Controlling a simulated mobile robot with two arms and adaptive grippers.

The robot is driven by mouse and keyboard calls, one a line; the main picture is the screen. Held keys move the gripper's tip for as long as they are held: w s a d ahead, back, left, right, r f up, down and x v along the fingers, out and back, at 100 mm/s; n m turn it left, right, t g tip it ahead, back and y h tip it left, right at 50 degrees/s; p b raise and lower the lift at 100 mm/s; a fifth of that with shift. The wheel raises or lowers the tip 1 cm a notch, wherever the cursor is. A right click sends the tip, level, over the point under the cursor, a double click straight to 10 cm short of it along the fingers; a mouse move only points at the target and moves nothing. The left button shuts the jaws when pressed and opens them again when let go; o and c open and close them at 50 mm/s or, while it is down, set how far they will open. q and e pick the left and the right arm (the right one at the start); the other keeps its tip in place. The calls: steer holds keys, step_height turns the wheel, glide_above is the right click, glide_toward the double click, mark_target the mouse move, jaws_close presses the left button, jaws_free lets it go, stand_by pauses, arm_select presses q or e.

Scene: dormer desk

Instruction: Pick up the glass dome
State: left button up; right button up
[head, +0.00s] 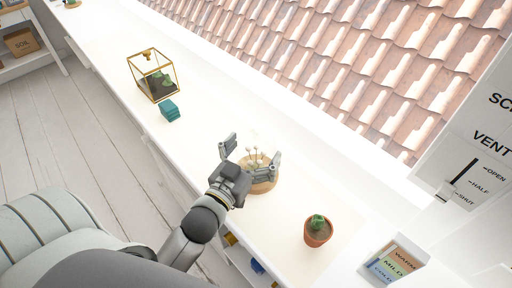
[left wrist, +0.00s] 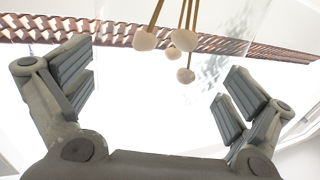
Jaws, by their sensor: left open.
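The glass dome (head: 255,160) is clear and hard to make out; it stands on a round wooden base (head: 262,187) on the white counter. Pale round balls on thin stems (head: 250,154) are inside it. In the left wrist view the balls (left wrist: 183,40) hang from the top of the picture between my fingers, with a faint glass sheen around them. My left gripper (head: 248,157) is open, with one finger on each side of the dome. The left wrist view shows the spread fingers (left wrist: 155,92) with nothing clamped. I cannot tell whether they touch the glass. My right gripper is not in view.
A small potted cactus (head: 318,231) stands to the right on the counter (head: 215,115). Farther back are teal blocks (head: 169,110) and a brass-framed glass terrarium (head: 153,76). A labelled box (head: 397,261) sits at lower right. The counter between blocks and dome is clear.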

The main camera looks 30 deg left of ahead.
arm_select(q)
steer(key=shift+w, duration=0.4)
steer(key=c, duration=0.9)
